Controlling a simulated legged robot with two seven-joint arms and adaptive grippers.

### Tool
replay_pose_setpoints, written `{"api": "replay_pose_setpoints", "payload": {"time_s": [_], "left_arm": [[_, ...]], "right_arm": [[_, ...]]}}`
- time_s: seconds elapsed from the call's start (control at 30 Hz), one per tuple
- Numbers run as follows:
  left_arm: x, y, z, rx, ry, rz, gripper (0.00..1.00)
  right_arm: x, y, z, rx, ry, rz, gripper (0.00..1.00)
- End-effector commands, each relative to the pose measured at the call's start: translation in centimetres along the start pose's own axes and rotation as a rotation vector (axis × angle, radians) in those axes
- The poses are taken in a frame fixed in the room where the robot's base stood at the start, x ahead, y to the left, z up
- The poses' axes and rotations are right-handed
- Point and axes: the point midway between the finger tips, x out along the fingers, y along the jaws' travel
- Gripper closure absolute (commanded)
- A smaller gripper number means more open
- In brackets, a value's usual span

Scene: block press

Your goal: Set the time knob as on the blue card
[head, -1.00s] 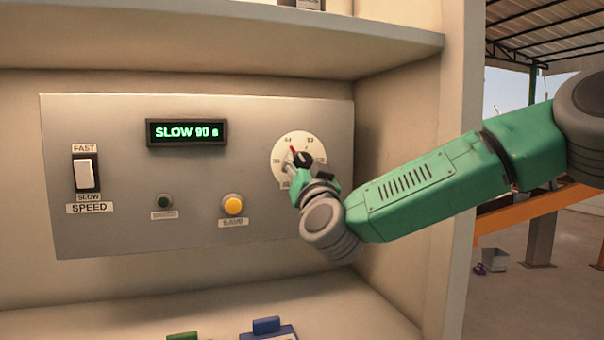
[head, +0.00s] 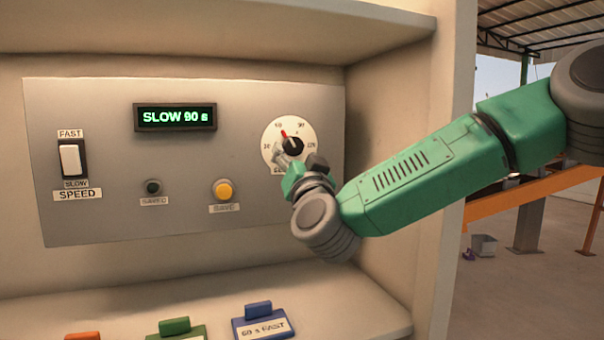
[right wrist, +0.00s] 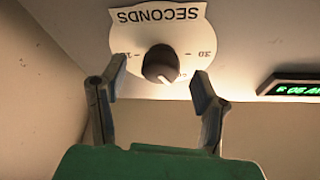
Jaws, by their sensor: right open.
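The pointer leans up and slightly left, close to the 60 mark. The knob also shows in the right wrist view (right wrist: 159,63), below the upside-down word SECONDS. My right gripper (head: 299,161) is open, just in front of the dial's lower part. In the right wrist view its fingers stand wide apart, with clear gaps to the knob. The blue card (head: 262,322) lies on the lower shelf and reads "60 s FAST". My left gripper is out of view.
The green display (head: 175,117) reads "SLOW 90 s". A white speed switch (head: 70,160), a dark saved lamp (head: 153,187) and a yellow save button (head: 223,190) are on the panel. Green (head: 175,328) and orange (head: 83,337) cards lie left of the blue one.

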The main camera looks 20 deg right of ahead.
Motion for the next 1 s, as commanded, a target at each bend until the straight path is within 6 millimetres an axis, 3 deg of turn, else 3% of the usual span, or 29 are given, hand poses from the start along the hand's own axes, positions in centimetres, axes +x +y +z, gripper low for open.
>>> {"api": "replay_pose_setpoints", "payload": {"time_s": [0.2,0.4,0.6,1.0], "left_arm": [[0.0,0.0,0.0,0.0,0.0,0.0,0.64],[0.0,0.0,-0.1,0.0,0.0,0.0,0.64],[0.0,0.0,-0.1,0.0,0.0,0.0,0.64],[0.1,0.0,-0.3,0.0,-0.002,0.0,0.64]], "right_arm": [[-4.9,0.0,0.1,-0.001,-0.004,-0.002,0.44],[-8.0,0.0,0.2,-0.001,-0.002,-0.001,0.44],[-9.1,0.1,0.1,0.0,-0.001,0.0,0.44],[-9.1,0.1,0.2,0.0,-0.001,0.001,0.44]]}}
